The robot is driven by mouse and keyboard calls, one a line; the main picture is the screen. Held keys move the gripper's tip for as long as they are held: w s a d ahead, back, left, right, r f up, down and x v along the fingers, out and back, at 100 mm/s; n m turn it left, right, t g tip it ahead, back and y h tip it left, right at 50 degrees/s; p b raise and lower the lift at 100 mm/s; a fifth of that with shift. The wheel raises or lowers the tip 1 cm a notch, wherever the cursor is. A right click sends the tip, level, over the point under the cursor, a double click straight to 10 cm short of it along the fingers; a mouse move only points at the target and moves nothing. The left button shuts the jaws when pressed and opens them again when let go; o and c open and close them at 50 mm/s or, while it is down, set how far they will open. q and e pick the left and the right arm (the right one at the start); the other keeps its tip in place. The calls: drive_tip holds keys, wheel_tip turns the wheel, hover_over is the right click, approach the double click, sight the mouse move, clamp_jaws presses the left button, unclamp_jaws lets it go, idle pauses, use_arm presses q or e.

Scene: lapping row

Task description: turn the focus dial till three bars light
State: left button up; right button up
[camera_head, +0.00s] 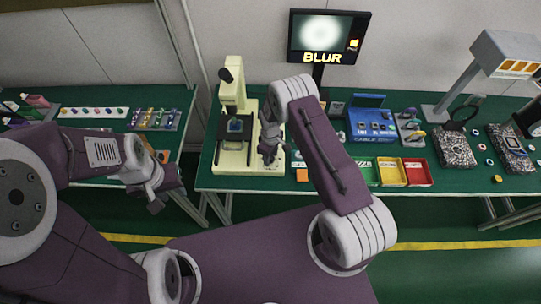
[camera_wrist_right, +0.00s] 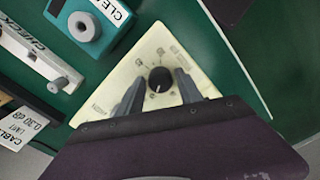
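The focus dial (camera_wrist_right: 160,79) is a black round knob with a pale pointer line, on a cream triangular plate (camera_wrist_right: 128,88) with small printed marks. My right gripper (camera_wrist_right: 159,76) is open, with one finger on each side of the dial and gaps showing between. In the head view my right gripper (camera_head: 268,150) points down beside the cream microscope (camera_head: 233,98) and hides the dial. The monitor (camera_head: 330,37) shows a blurred white disc, the word BLUR and a small orange mark; lit bars are too small to count. My left gripper (camera_head: 160,188) hangs before the left bench; its opening is unclear.
A blue box (camera_head: 370,122) and green, yellow (camera_head: 391,172) and red (camera_head: 417,172) bins stand right of the microscope. In the right wrist view a teal device (camera_wrist_right: 90,28) and a white labelled bar (camera_wrist_right: 38,55) lie left of the plate. A lamp (camera_head: 508,52) stands far right.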

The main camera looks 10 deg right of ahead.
clamp_jaws()
drive_tip(key=shift+f+m+b, duration=0.1)
drive_tip(key=shift+m+b, duration=0.6)
drive_tip(key=shift+m, duration=0.2)
drive_tip(key=m+b, duration=0.1)
drive_tip(key=m, duration=0.1)
drive_tip(key=shift+m, duration=0.3)
drive_tip(key=m+b, duration=0.1)
drive_tip(key=m, duration=0.1)
drive_tip(key=shift+m, duration=0.3)
drive_tip(key=shift+m+b, duration=0.75)
drive_tip(key=shift+m, duration=1.15)
drive_tip(key=shift+w, duration=0.1)
